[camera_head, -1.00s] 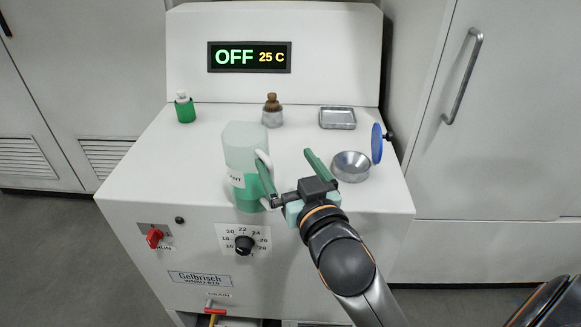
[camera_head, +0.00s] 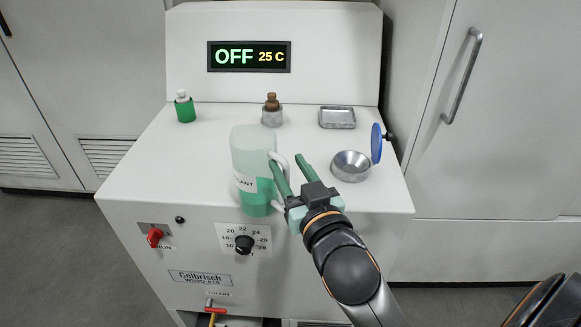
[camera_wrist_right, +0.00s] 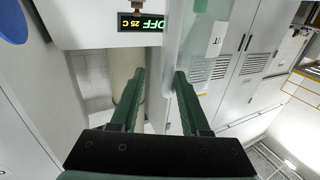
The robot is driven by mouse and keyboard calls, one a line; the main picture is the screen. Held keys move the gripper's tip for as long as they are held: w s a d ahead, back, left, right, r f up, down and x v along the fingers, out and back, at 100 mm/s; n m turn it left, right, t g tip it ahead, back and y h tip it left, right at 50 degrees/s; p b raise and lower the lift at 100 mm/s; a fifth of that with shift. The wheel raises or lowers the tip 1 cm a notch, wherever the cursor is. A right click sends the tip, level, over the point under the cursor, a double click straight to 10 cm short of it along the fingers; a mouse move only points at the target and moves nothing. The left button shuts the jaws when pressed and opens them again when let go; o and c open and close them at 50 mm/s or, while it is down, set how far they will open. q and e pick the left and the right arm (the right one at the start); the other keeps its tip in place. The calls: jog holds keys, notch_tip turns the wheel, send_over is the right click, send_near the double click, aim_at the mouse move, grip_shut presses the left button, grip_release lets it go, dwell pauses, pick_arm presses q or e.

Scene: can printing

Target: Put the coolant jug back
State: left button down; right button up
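The coolant jug (camera_head: 254,165) is tall and translucent, with green liquid in its lower part and a white label. It appears upright at the machine's front edge; I cannot tell whether its base rests on the top. Its pale handle (camera_head: 285,163) is on the right side. My right gripper (camera_head: 288,161) is at the handle, its green fingers apart, the left one overlapping the handle. In the right wrist view the fingers (camera_wrist_right: 160,75) also stand apart, with the jug (camera_wrist_right: 203,40) beyond the right one. The left gripper is not in view.
The white machine (camera_head: 190,165) has a display (camera_head: 249,57) reading OFF, 25 C.

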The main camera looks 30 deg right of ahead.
grip_shut()
jog(key=shift+r, duration=0.15)
dwell(0.6)
